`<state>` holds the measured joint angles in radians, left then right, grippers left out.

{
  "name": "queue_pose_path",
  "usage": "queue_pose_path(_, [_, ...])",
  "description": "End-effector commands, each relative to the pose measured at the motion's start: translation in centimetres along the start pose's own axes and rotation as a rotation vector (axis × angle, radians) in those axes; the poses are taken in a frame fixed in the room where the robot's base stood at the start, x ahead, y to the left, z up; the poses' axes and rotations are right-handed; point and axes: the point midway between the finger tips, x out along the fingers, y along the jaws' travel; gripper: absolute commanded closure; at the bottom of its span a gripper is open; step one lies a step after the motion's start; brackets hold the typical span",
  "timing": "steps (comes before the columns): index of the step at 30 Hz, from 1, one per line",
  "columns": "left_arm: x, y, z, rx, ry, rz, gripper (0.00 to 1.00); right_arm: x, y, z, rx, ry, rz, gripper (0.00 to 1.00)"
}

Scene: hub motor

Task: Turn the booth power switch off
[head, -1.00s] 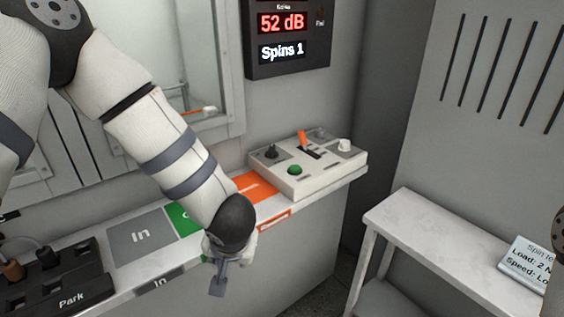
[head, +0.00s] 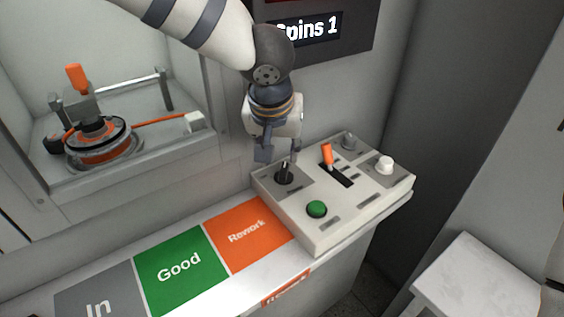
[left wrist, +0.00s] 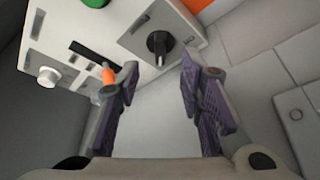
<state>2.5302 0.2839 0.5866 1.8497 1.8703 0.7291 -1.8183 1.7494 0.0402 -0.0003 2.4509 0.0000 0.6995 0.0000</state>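A light control box (head: 345,215) sits on the ledge below the display. The labels are too small to read, so I cannot tell which is booth power. My left gripper (head: 279,156) is open and empty, pointing down just above the black switch. In the left wrist view the black switch (left wrist: 159,43) shows beyond the gap between the fingers, apart from them. My right gripper is out of view.
A booth window at the left shows a motor (head: 98,140) in a fixture. Grey, green Good (head: 180,268) and orange Rework (head: 246,232) mats lie left of the box. A wall display (head: 310,30) hangs above. A white bench (head: 480,280) stands lower right.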

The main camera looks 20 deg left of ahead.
Motion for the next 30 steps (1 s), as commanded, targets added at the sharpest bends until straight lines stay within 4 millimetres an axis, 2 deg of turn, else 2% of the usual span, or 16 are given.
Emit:
queue_pose_path(1, [1.6,-0.1,0.2,0.003,-0.005,-0.005,0.66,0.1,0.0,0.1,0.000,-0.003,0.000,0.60])
queue_pose_path(6, [6.0,-0.1,0.2,0.002,-0.007,-0.004,0.66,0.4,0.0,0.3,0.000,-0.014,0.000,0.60])
queue_pose_path(12, [8.6,-0.1,0.1,0.001,-0.004,-0.002,0.66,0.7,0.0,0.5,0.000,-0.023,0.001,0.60])
queue_pose_path(21, [8.8,0.0,0.0,0.000,-0.001,0.000,0.66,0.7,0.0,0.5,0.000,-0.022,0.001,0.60])
queue_pose_path(24, [8.8,0.0,0.1,0.000,-0.001,0.000,0.89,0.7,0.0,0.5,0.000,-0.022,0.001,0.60])
queue_pose_path(26, [8.8,0.0,0.1,0.000,-0.001,0.000,1.00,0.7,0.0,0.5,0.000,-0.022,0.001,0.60])
queue_pose_path(30, [8.8,0.0,0.1,0.000,-0.001,-0.001,1.00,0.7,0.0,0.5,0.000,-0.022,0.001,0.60])
